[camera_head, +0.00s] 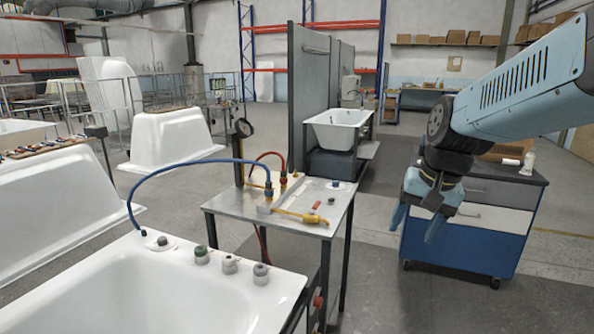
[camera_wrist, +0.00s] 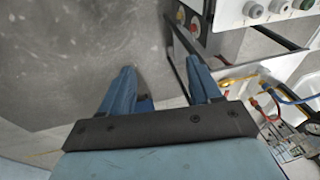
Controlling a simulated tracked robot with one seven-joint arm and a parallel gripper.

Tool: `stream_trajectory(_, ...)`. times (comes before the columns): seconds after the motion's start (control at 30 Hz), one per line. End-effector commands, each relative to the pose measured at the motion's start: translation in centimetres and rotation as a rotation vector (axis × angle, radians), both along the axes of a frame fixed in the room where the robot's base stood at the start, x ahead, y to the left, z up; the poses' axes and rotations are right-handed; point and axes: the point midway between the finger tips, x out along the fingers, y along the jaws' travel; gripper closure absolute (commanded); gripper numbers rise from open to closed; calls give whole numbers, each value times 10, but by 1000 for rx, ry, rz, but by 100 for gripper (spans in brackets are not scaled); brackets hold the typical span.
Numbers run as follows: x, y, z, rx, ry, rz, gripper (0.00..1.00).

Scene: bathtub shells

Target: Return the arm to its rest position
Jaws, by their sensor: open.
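My arm comes in from the right in the head view, and my gripper (camera_head: 416,228) hangs down at its end with blue fingers spread apart. The gripper is open and empty, in the air in front of the blue and grey cabinet and to the right of the small metal table.
The metal table (camera_head: 275,222) holds a yellow-handled tool (camera_head: 302,217) and hose fittings. A white bathtub (camera_head: 185,285) with several grey caps stands at front left. A wheeled cabinet (camera_head: 480,240) stands behind my gripper. Grey floor is free at lower right.

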Motion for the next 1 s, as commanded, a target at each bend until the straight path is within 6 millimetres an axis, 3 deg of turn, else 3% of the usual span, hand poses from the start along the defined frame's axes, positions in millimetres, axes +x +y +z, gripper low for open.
stream_trajectory(0.3,-53,-6,30,-151,-195,189,37)
stream_trajectory(0.5,-74,-9,38,-219,-273,266,37)
stream_trajectory(0.87,-80,-11,39,-243,-295,291,37)
stream_trajectory(1.0,-80,-11,39,-243,-295,290,51)
